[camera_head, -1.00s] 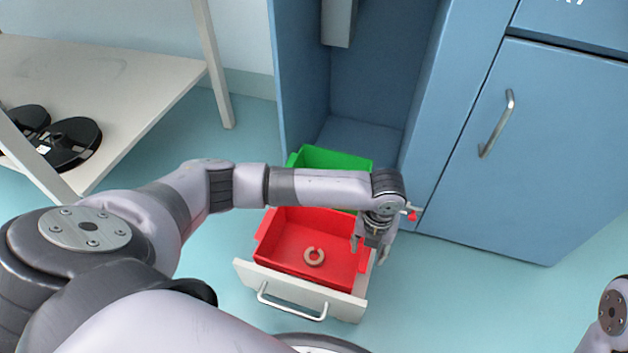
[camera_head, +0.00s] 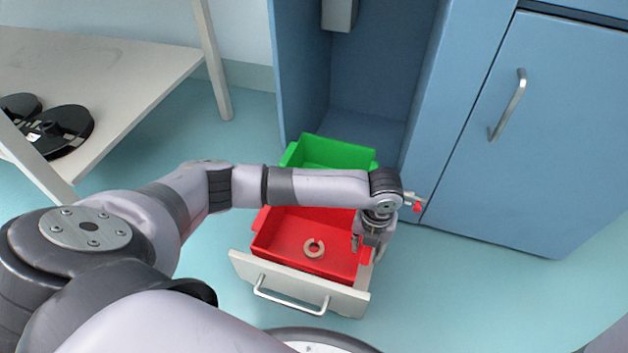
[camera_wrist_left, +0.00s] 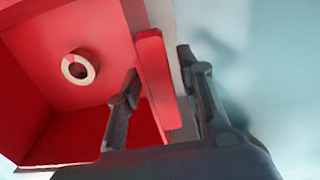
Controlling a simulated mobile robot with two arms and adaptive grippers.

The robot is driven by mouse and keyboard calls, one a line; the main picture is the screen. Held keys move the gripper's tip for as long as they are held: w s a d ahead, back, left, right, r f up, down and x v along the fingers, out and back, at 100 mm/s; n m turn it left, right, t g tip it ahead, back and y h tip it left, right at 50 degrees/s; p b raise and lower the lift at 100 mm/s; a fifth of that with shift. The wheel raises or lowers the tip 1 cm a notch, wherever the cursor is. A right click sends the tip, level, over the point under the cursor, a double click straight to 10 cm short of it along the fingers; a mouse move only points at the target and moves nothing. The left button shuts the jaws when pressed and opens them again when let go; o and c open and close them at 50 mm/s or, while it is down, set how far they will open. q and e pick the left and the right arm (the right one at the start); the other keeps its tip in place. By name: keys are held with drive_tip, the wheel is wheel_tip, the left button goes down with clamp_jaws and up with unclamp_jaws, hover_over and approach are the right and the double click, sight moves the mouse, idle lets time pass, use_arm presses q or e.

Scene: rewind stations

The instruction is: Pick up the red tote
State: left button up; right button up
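The red tote (camera_head: 280,233) sits in the pulled-out drawer with the white front (camera_head: 298,284). A beige ring with a gap (camera_head: 314,248) lies on its floor. My left gripper (camera_head: 366,246) points down at the tote's right side in the head view. In the left wrist view the gripper (camera_wrist_left: 158,68) is open. One finger is on the inner side of the red tab (camera_wrist_left: 156,80) and the other is outside it. Whether the fingers touch the tab cannot be told. My left forearm hides the tote's far edge. My right gripper is out of view.
A green tote (camera_head: 330,152) stands just behind the red one, in front of the open blue cabinet bay (camera_head: 368,80). A closed blue door with a handle (camera_head: 508,105) is to the right. A pale shelf (camera_head: 120,80) with black reels (camera_head: 66,130) is at left.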

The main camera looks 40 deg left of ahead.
use_arm(q)
clamp_jaws()
idle(0.7)
